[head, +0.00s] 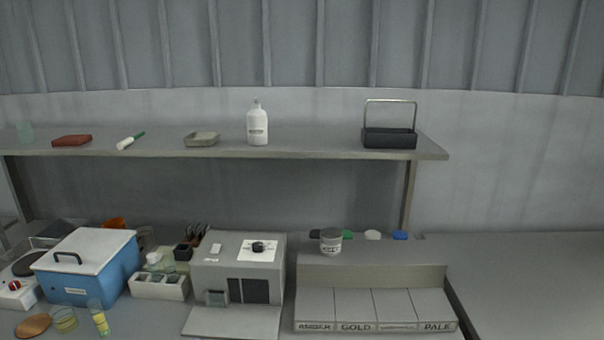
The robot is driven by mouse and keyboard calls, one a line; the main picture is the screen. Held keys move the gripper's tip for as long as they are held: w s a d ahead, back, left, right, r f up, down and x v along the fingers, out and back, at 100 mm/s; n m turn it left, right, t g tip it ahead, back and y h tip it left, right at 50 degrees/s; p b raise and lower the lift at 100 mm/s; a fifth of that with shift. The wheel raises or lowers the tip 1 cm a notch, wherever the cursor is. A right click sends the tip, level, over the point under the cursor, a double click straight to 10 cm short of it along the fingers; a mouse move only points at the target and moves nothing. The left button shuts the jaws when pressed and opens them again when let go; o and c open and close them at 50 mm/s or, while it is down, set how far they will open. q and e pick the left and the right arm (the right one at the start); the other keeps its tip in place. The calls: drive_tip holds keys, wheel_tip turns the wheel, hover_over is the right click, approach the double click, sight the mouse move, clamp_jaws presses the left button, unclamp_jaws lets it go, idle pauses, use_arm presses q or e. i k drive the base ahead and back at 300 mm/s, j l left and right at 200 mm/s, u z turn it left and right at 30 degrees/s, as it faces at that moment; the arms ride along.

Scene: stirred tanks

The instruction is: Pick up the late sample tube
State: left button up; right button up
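No label that reads "late" can be made out, so I cannot tell which is the late sample tube. Neither of my grippers shows in the head view.
A blue box with white lid (92,268) and a white compartment tray (159,287) stand at left. A grey machine (237,268) is central. Right of it is a sloped stand (375,305) labelled GOLD and PALE. A shelf (320,148) spans above. The right bench (535,285) is clear.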

sight(96, 308)
drive_tip(key=u, duration=1.25)
